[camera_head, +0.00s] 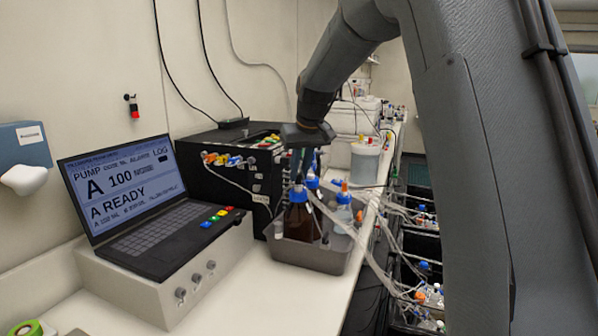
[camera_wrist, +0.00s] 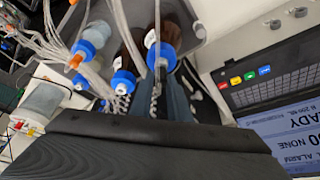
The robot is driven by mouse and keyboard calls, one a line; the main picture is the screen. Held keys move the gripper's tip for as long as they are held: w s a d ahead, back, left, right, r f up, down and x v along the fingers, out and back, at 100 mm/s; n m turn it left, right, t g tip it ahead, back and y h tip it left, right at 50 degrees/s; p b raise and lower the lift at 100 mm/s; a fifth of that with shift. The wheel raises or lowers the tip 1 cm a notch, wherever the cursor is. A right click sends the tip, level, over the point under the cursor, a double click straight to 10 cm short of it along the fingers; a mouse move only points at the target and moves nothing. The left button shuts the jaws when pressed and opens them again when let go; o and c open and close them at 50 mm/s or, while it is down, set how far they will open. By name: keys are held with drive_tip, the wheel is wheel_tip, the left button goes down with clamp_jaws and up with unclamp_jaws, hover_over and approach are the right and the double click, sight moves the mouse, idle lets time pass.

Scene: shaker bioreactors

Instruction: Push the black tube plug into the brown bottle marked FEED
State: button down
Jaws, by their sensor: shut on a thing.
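My gripper (camera_head: 297,176) points down just above the blue-capped bottles in the grey tray. Its jaws are shut on the black tube plug, which the fingers hide. In the wrist view the fingers (camera_wrist: 172,92) reach toward a blue cap (camera_wrist: 160,54) with a pale marked face. A brown bottle (camera_head: 298,222) stands upright at the tray's front left, directly below the fingers. A second brown bottle (camera_wrist: 130,32) shows beside it in the wrist view. No FEED marking is readable on either bottle. I cannot tell whether the plug touches a cap.
The grey tray (camera_head: 300,257) also holds a clear bottle (camera_head: 342,216) with a blue cap and orange tip. Pale tubes (camera_head: 380,255) loop over its right edge. A black pump box (camera_head: 232,180) and a laptop (camera_head: 130,200) stand left.

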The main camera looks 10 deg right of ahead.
drive_tip(key=shift+f, duration=0.4)
drive_tip(key=c, duration=1.6)
unclamp_jaws()
drive_tip(key=shift+b+v, duration=1.1)
drive_tip(key=shift+v, duration=2.8)
drive_tip(key=s+f+g, duration=0.1)
drive_tip(key=s+f, duration=0.8)
drive_tip(key=s, duration=0.1)
drive_tip(key=s+f+m+g, duration=0.1)
drive_tip(key=s+f, duration=0.8)
drive_tip(key=s, duration=0.2)
drive_tip(key=s+a+f+g, duration=0.1)
drive_tip(key=s+f, duration=0.9)
drive_tip(key=s, duration=0.1)
drive_tip(key=shift+s+a+m+g+h, duration=0.1)
drive_tip(key=shift+s+m+g+h, duration=0.2)
drive_tip(key=shift+m+h, duration=0.1)
